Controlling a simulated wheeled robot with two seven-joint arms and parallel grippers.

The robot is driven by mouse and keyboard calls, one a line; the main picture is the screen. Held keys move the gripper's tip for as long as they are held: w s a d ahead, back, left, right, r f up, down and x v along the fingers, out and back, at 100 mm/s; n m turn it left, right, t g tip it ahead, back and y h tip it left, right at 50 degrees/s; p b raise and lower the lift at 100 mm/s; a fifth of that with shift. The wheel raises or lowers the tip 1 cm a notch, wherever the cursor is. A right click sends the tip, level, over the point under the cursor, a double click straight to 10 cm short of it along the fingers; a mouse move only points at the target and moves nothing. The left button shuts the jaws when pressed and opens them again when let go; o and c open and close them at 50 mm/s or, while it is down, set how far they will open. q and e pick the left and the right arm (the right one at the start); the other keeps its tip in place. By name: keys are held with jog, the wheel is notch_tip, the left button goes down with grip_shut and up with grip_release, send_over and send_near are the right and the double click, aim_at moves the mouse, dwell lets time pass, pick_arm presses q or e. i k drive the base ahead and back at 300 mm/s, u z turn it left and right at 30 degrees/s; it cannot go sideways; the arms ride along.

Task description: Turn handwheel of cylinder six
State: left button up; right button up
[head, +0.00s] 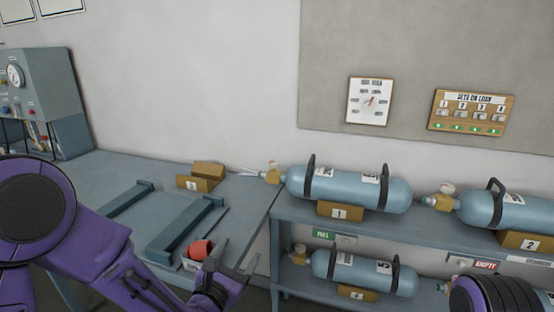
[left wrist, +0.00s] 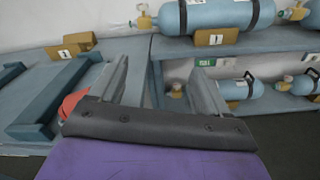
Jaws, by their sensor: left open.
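No cylinder tag that I can read says six. A blue cylinder (head: 345,268) with black bands lies on the lower shelf, its small tag (head: 357,294) too small to read surely. Its brass valve with a small handwheel (head: 299,250) points left. The same cylinder shows in the left wrist view (left wrist: 229,89), its valve (left wrist: 175,90) just left of the right finger. My left gripper (head: 233,264) is open and empty, left of this cylinder and in front of the bench's right end. Its two fingers (left wrist: 158,70) stand apart. My right gripper is out of view.
Cylinders 1 (head: 340,188) and 2 (head: 510,212) lie on the upper shelf (head: 400,232). A red-orange round object (head: 200,249) sits by the bench edge, close to my left gripper. An empty blue rack (head: 185,228) is on the bench (head: 115,170).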

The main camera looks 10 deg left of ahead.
aim_at(275, 164)
jog(key=i, duration=1.35)
